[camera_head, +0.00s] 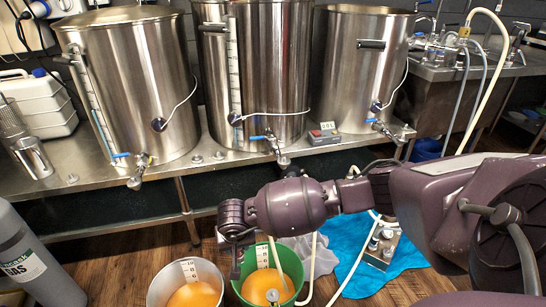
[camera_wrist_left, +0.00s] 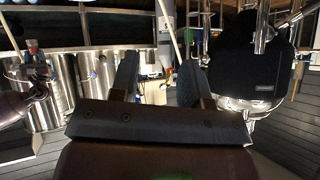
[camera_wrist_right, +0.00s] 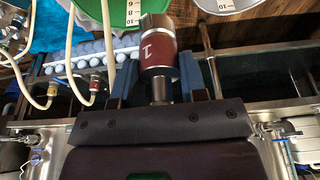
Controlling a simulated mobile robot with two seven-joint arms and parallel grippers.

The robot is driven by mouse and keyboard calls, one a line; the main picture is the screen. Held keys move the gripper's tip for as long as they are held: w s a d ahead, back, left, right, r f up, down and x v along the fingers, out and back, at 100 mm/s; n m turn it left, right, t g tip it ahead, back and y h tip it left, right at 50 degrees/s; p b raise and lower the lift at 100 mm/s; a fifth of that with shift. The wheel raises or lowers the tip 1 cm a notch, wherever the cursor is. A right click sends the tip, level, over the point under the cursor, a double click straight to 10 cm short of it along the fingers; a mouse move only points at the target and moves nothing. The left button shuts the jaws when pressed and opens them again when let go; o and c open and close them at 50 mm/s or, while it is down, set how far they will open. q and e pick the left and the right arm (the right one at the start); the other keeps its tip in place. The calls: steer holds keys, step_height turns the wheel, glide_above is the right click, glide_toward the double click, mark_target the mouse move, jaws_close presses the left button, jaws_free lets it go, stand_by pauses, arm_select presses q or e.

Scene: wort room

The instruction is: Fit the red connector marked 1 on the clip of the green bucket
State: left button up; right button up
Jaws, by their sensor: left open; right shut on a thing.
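The green bucket (camera_head: 243,293), holding orange liquid and a scale strip, stands on the floor at the bottom middle of the head view. Its rim also shows at the top of the right wrist view (camera_wrist_right: 90,14). My right gripper (camera_head: 236,262) reaches down from the right, by the bucket's left rim. In the right wrist view it is shut on the red connector marked 1 (camera_wrist_right: 159,52), whose upper end overlaps the bucket's edge in the picture; contact cannot be told. I cannot make out the clip. My left gripper (camera_wrist_left: 155,75) is open and empty, seen only in its wrist view.
Behind is a steel bench (camera_head: 225,157) with three large kettles. A grey cylinder (camera_head: 30,262) stands at left.

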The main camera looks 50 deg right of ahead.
steer(key=shift+s+d+f+b, duration=0.6)
steer(key=shift+s+d+f, duration=0.6)
steer(key=shift+f, duration=2.05)
steer(key=shift+s+d+f+b, duration=0.55)
steer(key=shift+s+d+f, duration=0.6)
steer(key=shift+f, duration=2.15)
steer(key=shift+s+d+f+b, duration=0.6)
steer(key=shift+s+d+f, duration=0.6)
steer(key=shift+f, duration=2.05)
arm_select(q)
steer(key=shift+a+f+n+t, duration=0.3)
steer(key=shift+n+t, duration=0.1)
steer(key=shift+t, duration=0.3)
arm_select(e)
steer(key=shift+a+f, duration=0.15)
steer(key=shift+f, duration=0.1)
arm_select(q)
steer(key=shift+r, duration=0.1)
